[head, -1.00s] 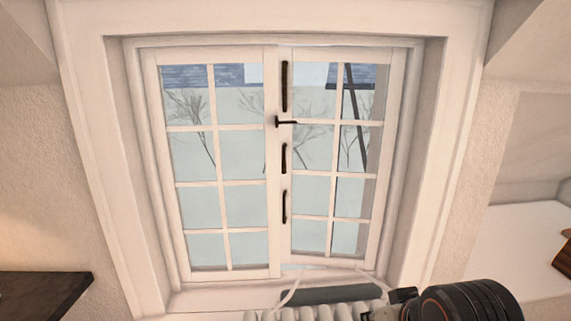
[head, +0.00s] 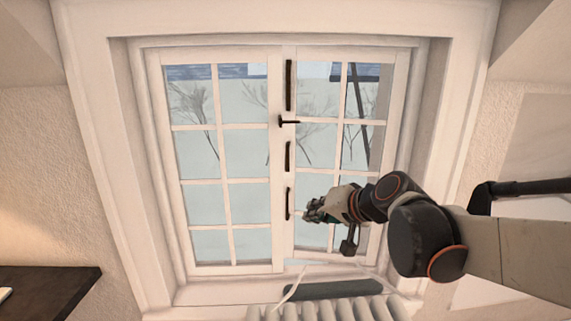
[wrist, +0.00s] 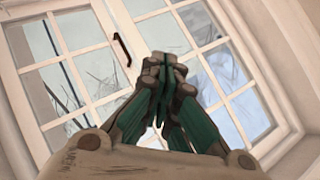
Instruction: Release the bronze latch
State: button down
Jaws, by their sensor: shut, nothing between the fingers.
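A white two-leaf window has a small dark latch (head: 289,122) with a short sideways lever at its middle seam, in the head view. Three dark upright handles line the same seam: a long upper one (head: 289,85), a middle one (head: 287,156) and a lower one (head: 288,203). All look dark brown, so I cannot tell bronze by colour. My gripper (head: 312,210) is shut and empty, just right of the lower handle and well below the latch. In the wrist view, its closed fingertips (wrist: 170,66) lie right of one dark handle (wrist: 122,49); contact is not visible.
A white ribbed radiator (head: 325,309) stands below the window sill. A dark shelf (head: 50,296) is at the lower left. The deep white window frame (head: 125,160) surrounds the panes. The left leaf's front is clear.

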jog(key=w+r+m+t+y+p, duration=0.1)
jog(key=w+m+t+y+p, duration=0.2)
jog(key=w, duration=1.3)
jog(key=m+t, duration=0.4)
jog(key=m, duration=0.2)
send_near(291, 161)
jog(key=v, duration=0.4)
jog(key=shift+w+r+p, duration=0.1)
jog(key=shift+r+p, duration=0.1)
jog(key=shift+p, duration=0.2)
jog(key=shift+w+a, duration=0.1)
jog(key=b+x, duration=0.2)
jog(key=x, duration=0.7)
jog(key=shift+w+a, duration=0.15)
jog(key=shift+w, duration=0.2)
jog(key=shift+s, duration=0.1)
